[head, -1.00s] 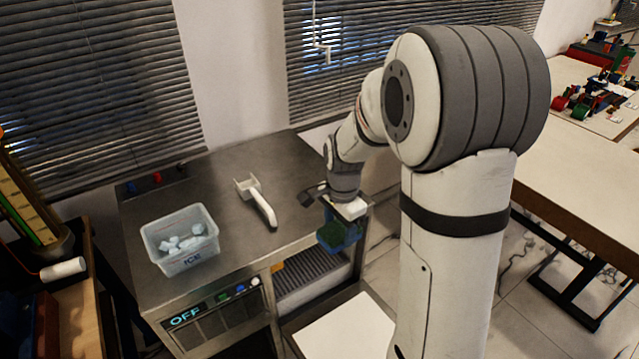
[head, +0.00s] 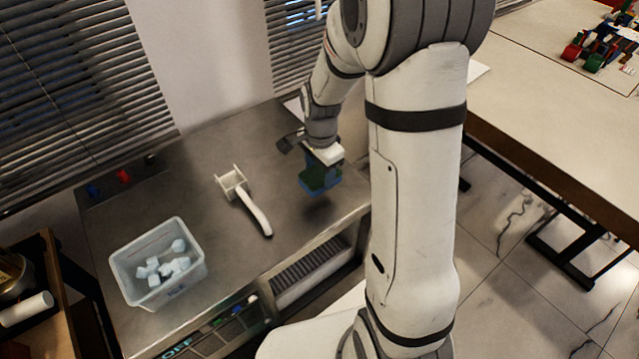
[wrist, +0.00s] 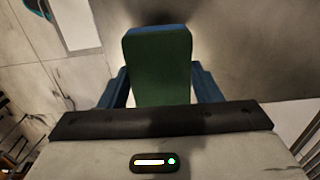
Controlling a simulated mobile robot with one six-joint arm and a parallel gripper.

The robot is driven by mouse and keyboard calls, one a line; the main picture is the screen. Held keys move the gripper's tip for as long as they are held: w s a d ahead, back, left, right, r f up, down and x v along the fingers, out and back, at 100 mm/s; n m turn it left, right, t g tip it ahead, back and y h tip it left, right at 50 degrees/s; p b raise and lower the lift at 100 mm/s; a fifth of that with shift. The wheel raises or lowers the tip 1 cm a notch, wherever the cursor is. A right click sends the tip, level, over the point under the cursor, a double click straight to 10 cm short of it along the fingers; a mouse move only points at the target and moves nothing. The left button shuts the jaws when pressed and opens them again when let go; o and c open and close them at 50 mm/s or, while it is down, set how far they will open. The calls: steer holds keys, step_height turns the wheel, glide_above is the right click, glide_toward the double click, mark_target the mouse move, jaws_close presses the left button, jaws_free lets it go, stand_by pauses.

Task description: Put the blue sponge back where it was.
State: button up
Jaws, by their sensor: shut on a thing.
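My gripper (head: 322,172) is shut on the blue sponge (head: 318,186), which has a green face. It holds the sponge over the right part of the steel counter (head: 195,185), with a dark shadow below it. In the wrist view the green face of the sponge (wrist: 162,66) is seen between the two blue fingers (wrist: 160,88), with a blue edge at its top. I cannot tell exactly how far the sponge is above the counter. No mark for the sponge's earlier place is clear.
A white scoop (head: 245,200) lies on the counter left of my gripper. A clear bin (head: 122,275) of ice cubes stands at the front left. Small red and blue items (head: 124,176) sit at the back left. Bare steel lies between scoop and sponge.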

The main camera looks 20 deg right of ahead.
step_height(320, 180, down, 2)
steer(key=shift+w+f, duration=0.1)
steer(key=shift+f, duration=2)
steer(key=shift+f, duration=0.15)
steer(key=o, duration=0.9)
steer(key=shift+o, duration=0.2)
